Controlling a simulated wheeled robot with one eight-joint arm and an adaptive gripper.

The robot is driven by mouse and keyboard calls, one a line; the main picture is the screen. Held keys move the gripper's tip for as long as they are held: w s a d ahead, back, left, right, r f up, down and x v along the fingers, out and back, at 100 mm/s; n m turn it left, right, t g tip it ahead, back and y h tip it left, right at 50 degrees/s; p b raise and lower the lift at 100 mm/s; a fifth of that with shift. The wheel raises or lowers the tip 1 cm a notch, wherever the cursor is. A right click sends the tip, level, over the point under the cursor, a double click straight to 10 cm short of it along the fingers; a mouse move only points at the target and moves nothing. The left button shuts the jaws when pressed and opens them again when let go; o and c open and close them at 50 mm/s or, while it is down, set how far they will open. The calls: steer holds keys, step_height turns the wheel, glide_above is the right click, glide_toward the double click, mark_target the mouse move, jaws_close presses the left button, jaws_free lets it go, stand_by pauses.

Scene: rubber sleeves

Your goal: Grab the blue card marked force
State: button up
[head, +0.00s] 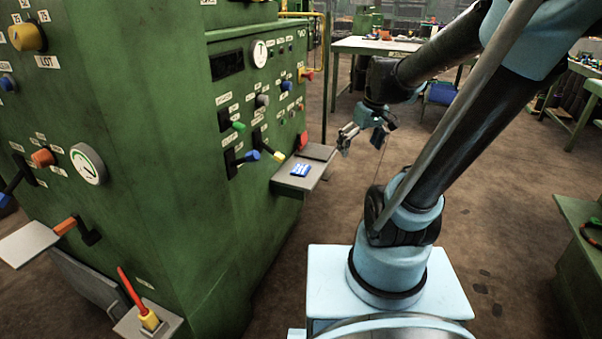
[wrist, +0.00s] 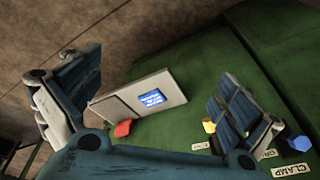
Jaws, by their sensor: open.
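The blue card (head: 301,169) lies flat on a small grey shelf (head: 285,183) that sticks out from the green machine. It carries light lettering too small to read in the head view. The wrist view shows the card (wrist: 152,98) between and beyond my fingers, on the grey shelf (wrist: 172,86). My gripper (head: 346,137) is in the air to the right of the shelf, apart from the card. In the wrist view its two fingers (wrist: 152,110) are spread wide with nothing between them.
The green machine (head: 180,150) fills the left, with levers and knobs beside the shelf. A red knob (wrist: 123,128) and a yellow knob (wrist: 209,125) show near it in the wrist view. A white-topped table (head: 375,45) stands behind. Floor right of the shelf is open.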

steer(key=w+a+f+n+y, duration=0.1)
steer(key=w+a+n, duration=0.35)
steer(key=w, duration=0.85)
steer(key=n+y, duration=0.2)
steer(key=n, duration=0.3)
glide_toward(301, 168)
steer(key=shift+w+a+f+m+g, duration=0.1)
steer(key=shift+w+f+m+g, duration=0.1)
steer(key=shift+f, duration=0.25)
steer(key=shift+w+a+f+m+g, duration=0.1)
steer(key=shift+w+f+g, duration=0.1)
steer(key=shift+f, duration=0.3)
steer(key=shift+a+x, duration=0.15)
steer(key=shift+x, duration=1)
steer(key=shift+a+x, duration=0.15)
steer(key=shift+x, duration=1.05)
steer(key=shift+a+f, duration=0.25)
steer(key=shift+f, duration=0.35)
steer(key=c, duration=1.1)
